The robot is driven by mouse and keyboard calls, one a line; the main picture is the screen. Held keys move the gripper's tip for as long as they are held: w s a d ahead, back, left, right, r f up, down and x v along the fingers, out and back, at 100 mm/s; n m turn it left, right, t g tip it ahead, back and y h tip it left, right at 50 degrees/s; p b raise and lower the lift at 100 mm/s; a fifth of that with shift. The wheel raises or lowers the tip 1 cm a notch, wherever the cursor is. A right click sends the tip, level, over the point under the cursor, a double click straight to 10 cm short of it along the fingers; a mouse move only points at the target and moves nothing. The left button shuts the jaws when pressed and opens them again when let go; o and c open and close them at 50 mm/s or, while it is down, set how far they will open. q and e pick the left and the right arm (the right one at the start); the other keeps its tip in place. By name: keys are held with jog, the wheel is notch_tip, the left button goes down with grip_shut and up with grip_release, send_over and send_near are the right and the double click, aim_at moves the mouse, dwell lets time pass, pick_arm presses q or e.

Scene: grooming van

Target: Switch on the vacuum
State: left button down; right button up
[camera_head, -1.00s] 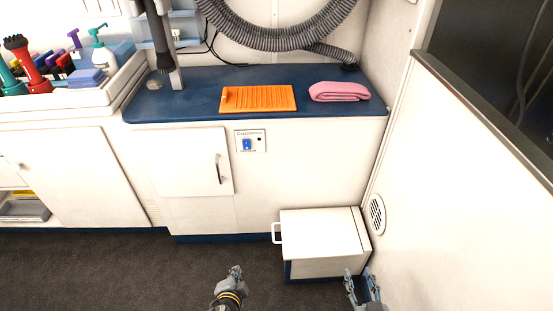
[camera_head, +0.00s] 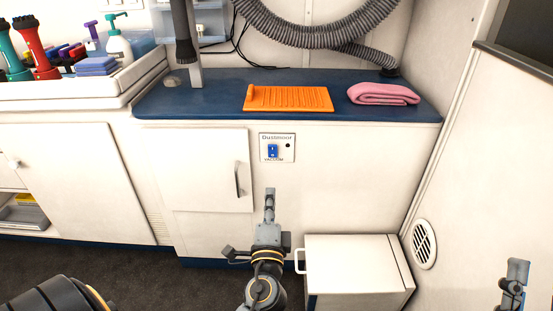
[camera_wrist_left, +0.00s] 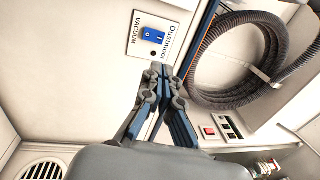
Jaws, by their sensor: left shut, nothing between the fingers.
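The vacuum switch is a blue rocker (camera_head: 272,152) on a small white plate marked "Dustmoor" and "VACUUM" (camera_head: 277,140), on the white cabinet front under the blue counter. A small dark dot sits beside the rocker. In the left wrist view the blue rocker (camera_wrist_left: 152,36) shows turned on its side, just beyond the fingertips. My left gripper (camera_head: 270,193) is shut and empty, a little below the plate in the head view and apart from it. Its closed fingers also show in the left wrist view (camera_wrist_left: 161,70). My right gripper (camera_head: 516,268) is at the lower right, far from the switch; its finger opening is unclear.
A cabinet door with a handle (camera_head: 238,178) is left of the switch. A white box (camera_head: 355,262) stands on the floor at lower right. An orange mat (camera_head: 290,98) and pink towel (camera_head: 383,93) lie on the counter (camera_head: 215,97). A grey hose (camera_head: 310,30) hangs above.

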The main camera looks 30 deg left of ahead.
jog(key=shift+y, duration=0.3)
pick_arm(q)
jog(key=p, duration=0.1)
send_near(272, 149)
jog(key=x, duration=0.6)
jog(key=shift+w+a, duration=0.25)
jog(key=shift+w, duration=0.25)
pick_arm(e)
jog(key=shift+w+a+f+g+h, duration=0.1)
jog(key=shift+w+f+g+h, duration=0.15)
jog(key=shift+w+f+g, duration=0.45)
jog(key=shift+w+d+f+g+h, duration=0.1)
jog(key=shift+w+f+g+h, duration=0.1)
jog(key=shift+w+f+g, duration=0.45)
jog(key=shift+w+a+f+g+h, duration=0.1)
jog(key=shift+w+f+g+h, duration=0.3)
jog(key=shift+f, duration=0.6)
pick_arm(q)
jog(key=shift+r, duration=0.1)
